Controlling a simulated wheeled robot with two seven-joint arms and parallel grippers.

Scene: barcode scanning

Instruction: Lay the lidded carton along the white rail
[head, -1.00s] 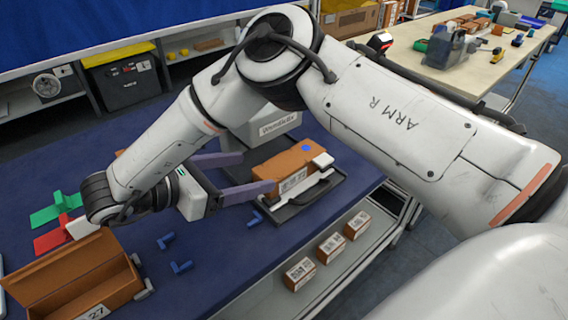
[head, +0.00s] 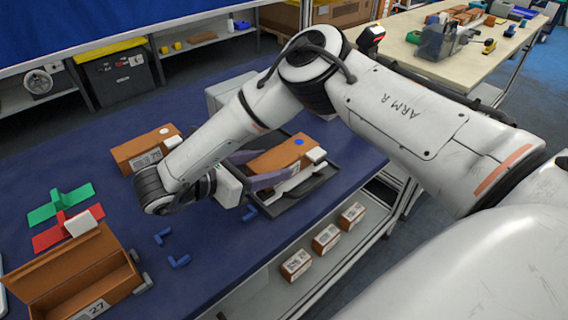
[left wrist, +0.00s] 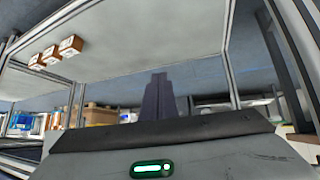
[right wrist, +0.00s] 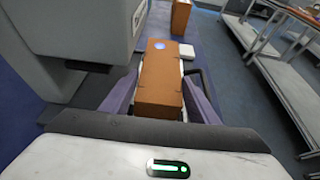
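A closed brown carton with a blue dot (head: 288,150) lies in the dark tray (head: 322,172); it also shows in the right wrist view (right wrist: 160,82). A white rail (head: 298,179) runs close beside the carton, partly hidden, with a white block (head: 316,155) at the far end. My right gripper (right wrist: 161,76) has one purple finger on each side of the carton. The fingers look spread, with a narrow gap near the finger bases; contact at the tips is unclear. My left gripper (left wrist: 158,92) has its fingers together and empty in the left wrist view; it is outside the head view.
An open brown box marked 27 (head: 75,275) is at lower left, near green (head: 60,203) and red (head: 68,228) pieces. Blue pegs (head: 179,262) lie on the table. Small cartons (head: 326,238) sit on the shelf below.

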